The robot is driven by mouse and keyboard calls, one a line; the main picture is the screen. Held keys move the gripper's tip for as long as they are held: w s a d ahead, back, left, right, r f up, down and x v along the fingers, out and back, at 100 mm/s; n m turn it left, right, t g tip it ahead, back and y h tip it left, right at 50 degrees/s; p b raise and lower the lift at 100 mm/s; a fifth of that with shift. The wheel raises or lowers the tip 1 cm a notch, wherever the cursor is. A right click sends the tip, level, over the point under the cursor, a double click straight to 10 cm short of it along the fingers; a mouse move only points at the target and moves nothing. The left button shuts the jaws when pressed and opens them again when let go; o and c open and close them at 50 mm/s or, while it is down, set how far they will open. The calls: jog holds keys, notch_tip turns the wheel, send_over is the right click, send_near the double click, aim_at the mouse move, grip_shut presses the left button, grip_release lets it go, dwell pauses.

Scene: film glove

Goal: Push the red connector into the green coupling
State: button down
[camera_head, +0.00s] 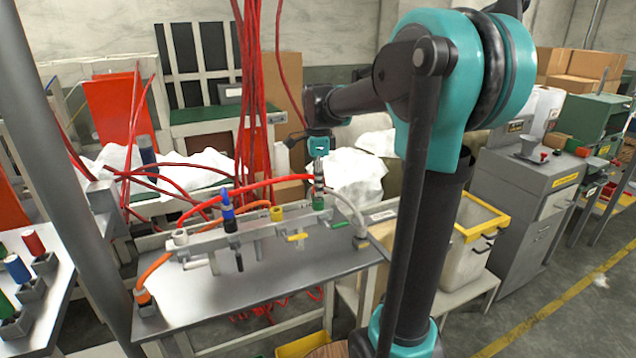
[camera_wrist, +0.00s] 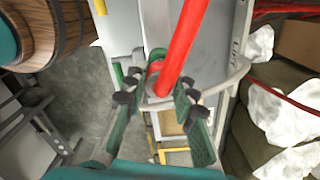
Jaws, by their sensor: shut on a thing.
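My gripper (camera_head: 319,184) points down over the right part of the coupling rail in the head view. Its fingers are shut on the red connector at the end of the red hose (camera_head: 268,184). In the wrist view the red hose (camera_wrist: 181,42) runs up from between my two fingers (camera_wrist: 158,95), and the red connector (camera_wrist: 154,70) shows partly behind it. The green coupling (camera_head: 318,203) sits on the rail directly below my fingertips, with its green lever to the lower right. The fingers hide the connector's tip, so I cannot tell whether it touches or enters the coupling.
The rail (camera_head: 270,229) also carries a blue connector (camera_head: 228,212), a yellow coupling (camera_head: 277,213) and a white hose (camera_head: 345,205) close on the right. An orange hose crosses behind. The metal tabletop (camera_head: 255,282) in front is mostly clear. A yellow-rimmed bin (camera_head: 483,217) stands right.

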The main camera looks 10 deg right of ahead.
jog(key=shift+f, duration=0.3)
jog(key=c, duration=1.2)
grip_release()
jog(key=shift+o, duration=0.2)
notch_tip(320, 180, up, 12)
jog(key=shift+s+d, duration=0.1)
